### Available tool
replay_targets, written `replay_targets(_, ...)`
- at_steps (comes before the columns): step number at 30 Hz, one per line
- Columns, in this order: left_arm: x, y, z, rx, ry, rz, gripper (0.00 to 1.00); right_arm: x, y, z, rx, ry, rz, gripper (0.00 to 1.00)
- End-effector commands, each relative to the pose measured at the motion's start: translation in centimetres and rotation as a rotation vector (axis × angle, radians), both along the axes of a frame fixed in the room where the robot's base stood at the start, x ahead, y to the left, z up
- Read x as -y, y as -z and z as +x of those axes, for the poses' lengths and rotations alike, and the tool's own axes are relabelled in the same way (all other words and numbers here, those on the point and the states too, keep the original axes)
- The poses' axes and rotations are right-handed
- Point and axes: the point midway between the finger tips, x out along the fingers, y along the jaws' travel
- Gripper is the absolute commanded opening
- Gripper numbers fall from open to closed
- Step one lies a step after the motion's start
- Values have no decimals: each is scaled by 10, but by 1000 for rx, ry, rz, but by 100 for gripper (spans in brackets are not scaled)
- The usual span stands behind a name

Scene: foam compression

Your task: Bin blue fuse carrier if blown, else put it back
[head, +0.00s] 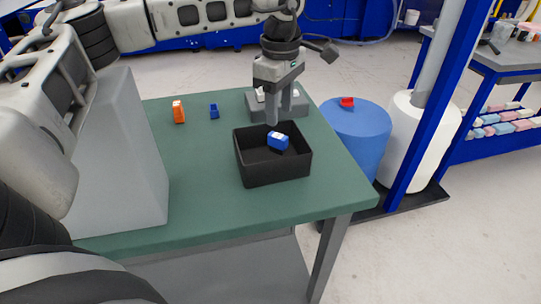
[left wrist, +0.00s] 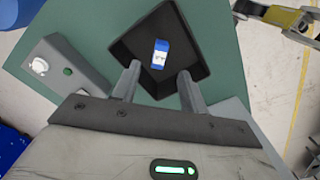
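The blue fuse carrier (head: 278,141), with a white label, is inside the black bin (head: 275,172), below my left gripper. In the left wrist view, the carrier (left wrist: 160,54) shows against the inside of the bin (left wrist: 194,32). I cannot tell whether it rests on the bin's floor. My left gripper (head: 281,116) points down over the bin, its fingers apart. In the left wrist view, the gripper (left wrist: 157,76) has a clear gap between its fingertips and holds nothing. The carrier's fuse state cannot be read.
A grey box (left wrist: 62,65) with a white knob and green button stands behind the bin. An orange block (head: 179,112) and a small blue part (head: 214,111) sit on the green table (head: 205,190). A blue drum (head: 358,130) bearing a red part (head: 347,103) stands right of the table.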

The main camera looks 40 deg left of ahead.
Motion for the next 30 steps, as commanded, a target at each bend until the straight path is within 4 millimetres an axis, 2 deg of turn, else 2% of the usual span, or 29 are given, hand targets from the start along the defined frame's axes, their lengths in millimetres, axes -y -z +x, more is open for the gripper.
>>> replay_targets(6, 0, -2, 0, 0, 0, 0, 43, 1, 1, 0, 0, 1, -2, 36)
replay_targets(10, 0, -16, 1, 3, 0, -1, 43, 1, 3, 0, 0, 2, -3, 36)
replay_targets(14, 0, -43, 1, 5, 0, -1, 43, 1, 6, 0, -2, 2, -2, 36)
replay_targets(18, 1, -78, 1, 5, 1, -3, 43, 1, 7, 0, 0, 1, 0, 36)
replay_targets(24, 0, -124, 1, 3, -1, -1, 43, 0, 2, 2, 11, 1, 4, 36)
replay_targets(30, -1, -153, 0, 1, 0, 0, 43, 0, -2, 2, 11, 0, 3, 36)
